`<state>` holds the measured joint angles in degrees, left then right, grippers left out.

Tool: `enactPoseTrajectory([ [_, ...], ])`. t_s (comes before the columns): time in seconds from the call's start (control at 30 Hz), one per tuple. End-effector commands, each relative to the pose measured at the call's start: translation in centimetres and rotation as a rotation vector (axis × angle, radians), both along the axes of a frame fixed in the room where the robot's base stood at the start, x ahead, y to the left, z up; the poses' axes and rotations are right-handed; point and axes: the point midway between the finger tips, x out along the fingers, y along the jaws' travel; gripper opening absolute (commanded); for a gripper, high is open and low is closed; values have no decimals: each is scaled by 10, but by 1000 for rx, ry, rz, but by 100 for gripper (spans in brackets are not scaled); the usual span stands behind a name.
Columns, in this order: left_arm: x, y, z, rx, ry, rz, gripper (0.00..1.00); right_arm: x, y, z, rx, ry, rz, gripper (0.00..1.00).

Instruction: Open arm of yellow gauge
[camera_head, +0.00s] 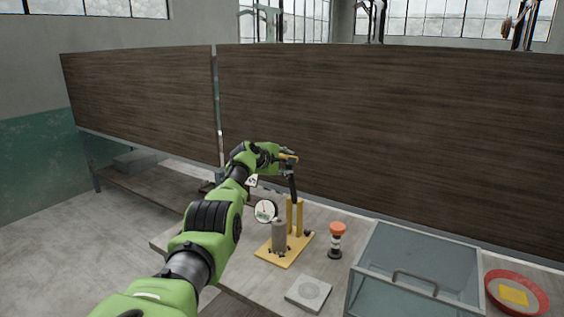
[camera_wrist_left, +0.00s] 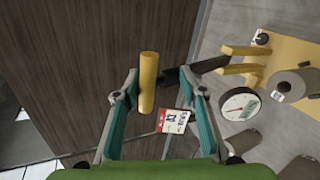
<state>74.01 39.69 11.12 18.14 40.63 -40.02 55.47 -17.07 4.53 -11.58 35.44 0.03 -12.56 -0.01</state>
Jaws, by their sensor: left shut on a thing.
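The yellow gauge has a flat yellow base (camera_head: 270,254) on the table, two yellow posts (camera_head: 298,215) and a grey cylinder (camera_head: 279,236) standing on the base. Its dark arm (camera_head: 293,186) stands steeply up from the posts, with a yellow handle at the top end. My left gripper (camera_head: 284,155) is up at that handle, shut on it. In the left wrist view the yellow handle (camera_wrist_left: 148,85) lies between the teal fingers, and the dark arm (camera_wrist_left: 208,65) runs right to the yellow posts (camera_wrist_left: 240,60). My right gripper is not in view.
A round white dial (camera_head: 265,211) is left of the posts. A dark wooden panel (camera_head: 390,130) stands behind.

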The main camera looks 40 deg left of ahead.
Motion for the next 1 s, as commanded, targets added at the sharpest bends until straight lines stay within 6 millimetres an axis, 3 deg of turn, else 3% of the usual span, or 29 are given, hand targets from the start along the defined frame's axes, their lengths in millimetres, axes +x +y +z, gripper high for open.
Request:
enactPoseTrajectory([
  [0.07,-2,0,-6,-2,10,-1,33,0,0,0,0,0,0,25],
  [0.57,-23,-6,8,5,3,1,33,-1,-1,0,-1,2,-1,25],
  [1.0,-63,-15,28,4,-2,0,33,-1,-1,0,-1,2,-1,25],
])
